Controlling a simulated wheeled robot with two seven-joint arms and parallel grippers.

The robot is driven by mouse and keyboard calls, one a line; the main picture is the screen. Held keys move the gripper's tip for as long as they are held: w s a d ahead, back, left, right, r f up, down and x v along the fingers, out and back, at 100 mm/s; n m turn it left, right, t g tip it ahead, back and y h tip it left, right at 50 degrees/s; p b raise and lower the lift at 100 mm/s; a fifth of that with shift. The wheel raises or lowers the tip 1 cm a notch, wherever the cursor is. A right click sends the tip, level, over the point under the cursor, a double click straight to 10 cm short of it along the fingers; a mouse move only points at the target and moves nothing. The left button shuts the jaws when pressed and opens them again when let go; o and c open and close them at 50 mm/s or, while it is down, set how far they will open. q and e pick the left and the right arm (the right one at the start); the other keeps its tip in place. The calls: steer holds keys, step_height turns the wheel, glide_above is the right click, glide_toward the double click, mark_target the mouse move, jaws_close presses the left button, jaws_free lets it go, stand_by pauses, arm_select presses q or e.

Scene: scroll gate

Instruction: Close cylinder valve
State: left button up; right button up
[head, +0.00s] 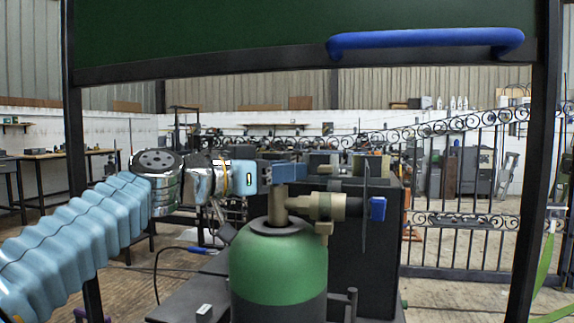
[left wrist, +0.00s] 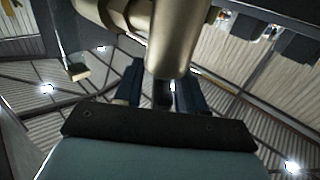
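A gas cylinder (head: 279,262) with a green shoulder and dark lower body stands upright in the middle of the head view. Its brass valve (head: 277,206) rises from the neck, with a brass fitting (head: 322,206) and a blue knob (head: 377,208) to the right. My left gripper (head: 290,172) is at the top of the valve, reaching in from the left. In the left wrist view, the fingers of my left gripper (left wrist: 160,88) stand apart, with a brass post (left wrist: 172,38) before them and a small dark part between them. Contact cannot be told. My right gripper is not in view.
A dark box (head: 345,262) stands right behind the cylinder. A dark frame with a blue handle (head: 425,40) spans overhead, its posts at both sides. A scroll gate (head: 470,220) stands at the back right. A workbench (head: 50,155) is at the far left.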

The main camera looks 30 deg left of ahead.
arm_select(q)
steer(key=shift+w+d, duration=0.2)
steer(key=shift+w, duration=0.1)
jaws_close()
